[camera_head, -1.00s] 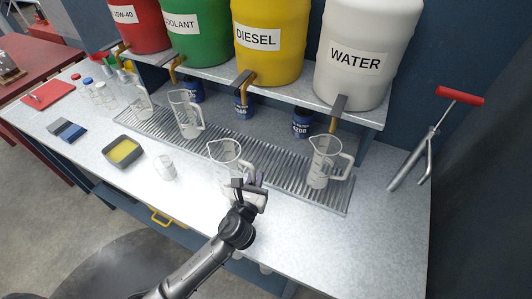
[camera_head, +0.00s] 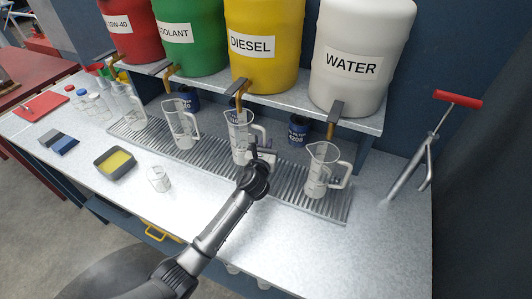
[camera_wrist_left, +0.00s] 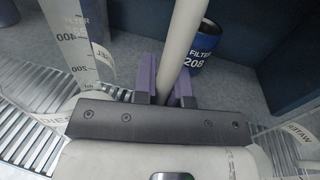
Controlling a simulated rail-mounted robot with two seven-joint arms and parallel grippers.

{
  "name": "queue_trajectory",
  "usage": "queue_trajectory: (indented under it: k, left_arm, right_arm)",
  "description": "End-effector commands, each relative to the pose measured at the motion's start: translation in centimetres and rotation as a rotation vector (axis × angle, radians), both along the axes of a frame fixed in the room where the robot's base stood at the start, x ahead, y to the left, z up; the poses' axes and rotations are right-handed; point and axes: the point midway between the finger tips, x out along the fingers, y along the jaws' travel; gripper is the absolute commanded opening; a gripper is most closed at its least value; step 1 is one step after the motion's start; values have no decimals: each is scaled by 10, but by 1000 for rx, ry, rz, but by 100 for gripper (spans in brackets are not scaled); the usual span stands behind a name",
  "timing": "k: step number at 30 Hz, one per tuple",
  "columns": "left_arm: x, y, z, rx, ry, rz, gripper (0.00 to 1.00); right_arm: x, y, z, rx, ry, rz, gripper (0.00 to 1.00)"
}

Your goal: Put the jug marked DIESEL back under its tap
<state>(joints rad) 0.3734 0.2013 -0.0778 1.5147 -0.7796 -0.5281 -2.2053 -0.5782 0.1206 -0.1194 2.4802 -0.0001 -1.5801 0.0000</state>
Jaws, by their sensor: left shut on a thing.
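The clear DIESEL jug (camera_head: 237,130) is upright over the slatted drip tray, with its rim just below the tap (camera_head: 239,92) of the yellow DIESEL barrel (camera_head: 264,62). I cannot tell whether its base touches the slats. My left gripper (camera_head: 258,150) is at the jug's right side, shut on its handle. In the left wrist view the purple fingers (camera_wrist_left: 165,88) stand on either side of the pale handle (camera_wrist_left: 184,35), and the jug wall with its scale (camera_wrist_left: 72,45) is on the left. My right gripper is out of view.
The slatted drip tray (camera_head: 212,158) also holds the WATER jug (camera_head: 318,172) on the right and another jug (camera_head: 180,125) on the left. Blue filter cans (camera_head: 298,129) stand behind. A small beaker (camera_head: 159,179) and a grey tray (camera_head: 107,168) are in front. The front right of the bench is clear.

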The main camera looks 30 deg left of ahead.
Motion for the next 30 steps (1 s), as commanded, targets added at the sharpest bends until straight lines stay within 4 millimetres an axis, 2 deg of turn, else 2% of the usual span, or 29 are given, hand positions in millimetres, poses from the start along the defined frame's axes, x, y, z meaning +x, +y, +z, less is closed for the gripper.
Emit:
queue_trajectory:
  k: [4, 12, 24, 25, 30]
  left_arm:
    - [1, 0, -6, -1, 0, 0, 0]
    - [1, 0, -36, -4, -1, -1, 0]
    - [1, 0, -38, 1, -1, 0, 0]
    - [1, 0, -39, 1, -1, 0, 14]
    - [1, 0, -38, 0, -1, 0, 30]
  right_arm:
    - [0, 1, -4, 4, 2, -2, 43]
    - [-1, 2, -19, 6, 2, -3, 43]
    - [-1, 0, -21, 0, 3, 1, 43]
    - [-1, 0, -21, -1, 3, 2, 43]
    - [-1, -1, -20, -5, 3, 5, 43]
